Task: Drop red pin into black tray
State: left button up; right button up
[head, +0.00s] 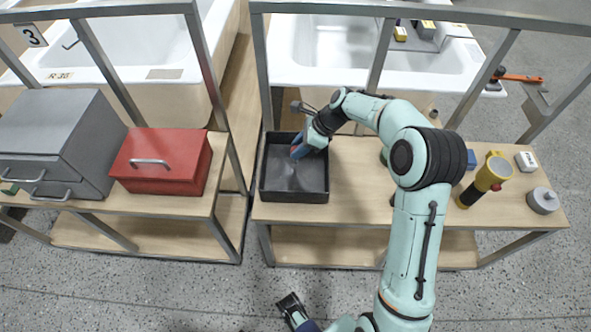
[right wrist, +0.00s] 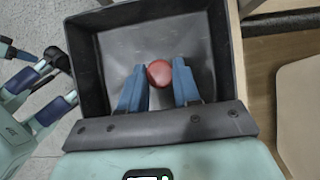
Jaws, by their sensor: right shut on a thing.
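The black tray (head: 271,190) sits at the left end of the right-hand bench in the head view. It also fills the middle of the right wrist view (right wrist: 85,62). The red pin (right wrist: 159,73) shows as a round red end between the blue fingertips of my right gripper (right wrist: 160,80). My right gripper (head: 298,150) is shut on it, over the tray's inside. Whether the pin touches the tray floor I cannot tell. My left gripper (head: 291,307) is low at the bottom of the head view, away from the benches; its jaw opening is unclear.
A red toolbox (head: 190,165) and a grey toolbox (head: 55,140) stand on the left bench. A yellow and black flashlight (head: 485,180) and a grey round object (head: 543,201) stand at the right. Metal frame posts and bathtub shells rise behind.

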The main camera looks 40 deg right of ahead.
jog(key=o, duration=1.1)
jog(key=shift+r, duration=0.1)
jog(key=p+v, duration=0.2)
jog(key=v, duration=1.1)
jog(key=shift+s+d+r, duration=0.1)
jog(key=shift+r, duration=0.05)
